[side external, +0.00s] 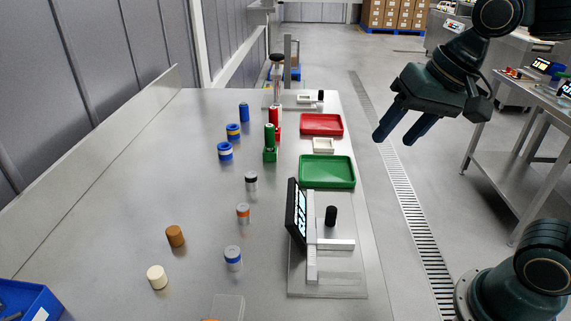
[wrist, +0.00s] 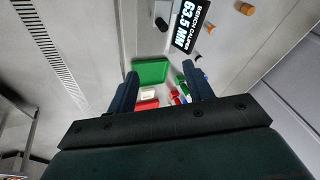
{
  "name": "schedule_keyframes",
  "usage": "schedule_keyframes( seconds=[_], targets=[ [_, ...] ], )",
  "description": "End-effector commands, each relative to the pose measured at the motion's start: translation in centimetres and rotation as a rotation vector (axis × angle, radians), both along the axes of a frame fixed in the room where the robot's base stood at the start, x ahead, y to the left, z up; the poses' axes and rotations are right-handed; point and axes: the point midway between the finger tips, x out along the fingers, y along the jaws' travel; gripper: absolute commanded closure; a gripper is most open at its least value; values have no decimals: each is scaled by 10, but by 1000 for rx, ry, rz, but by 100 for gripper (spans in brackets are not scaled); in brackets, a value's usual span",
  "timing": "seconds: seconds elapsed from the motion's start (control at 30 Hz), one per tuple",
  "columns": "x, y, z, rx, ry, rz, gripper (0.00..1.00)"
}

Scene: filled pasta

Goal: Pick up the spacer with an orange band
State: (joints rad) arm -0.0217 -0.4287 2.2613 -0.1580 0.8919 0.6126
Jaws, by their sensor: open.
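The spacer with an orange band (side external: 243,213) is a short grey cylinder standing upright on the steel table, left of the caliper display. In the wrist view, a small orange-marked piece (wrist: 210,28) beside the display may be the same spacer, but it is too small to be sure. My gripper (side external: 395,137) is open and empty, raised beyond the right edge of the table, well apart from the spacer. Its two dark blue fingers also show in the wrist view (wrist: 160,74).
A grey spacer with a black band (side external: 251,181) and one with a blue band (side external: 233,258) stand nearby. The bench caliper display (side external: 296,211) stands upright to the right. Green (side external: 328,185) and red (side external: 322,133) trays lie behind. Brown (side external: 175,236) and cream (side external: 157,277) cylinders stand left.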

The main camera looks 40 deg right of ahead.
Motion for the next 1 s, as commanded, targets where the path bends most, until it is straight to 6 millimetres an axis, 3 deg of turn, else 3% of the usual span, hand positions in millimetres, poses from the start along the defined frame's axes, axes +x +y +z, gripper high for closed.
schedule_keyframes(
  seconds=[0.47,0.73,1.0],
  targets=[
    [98,43,-10,279,195,-435,49],
    [149,68,-33,404,331,-697,49],
    [194,94,-68,494,480,-966,49]
  ],
)
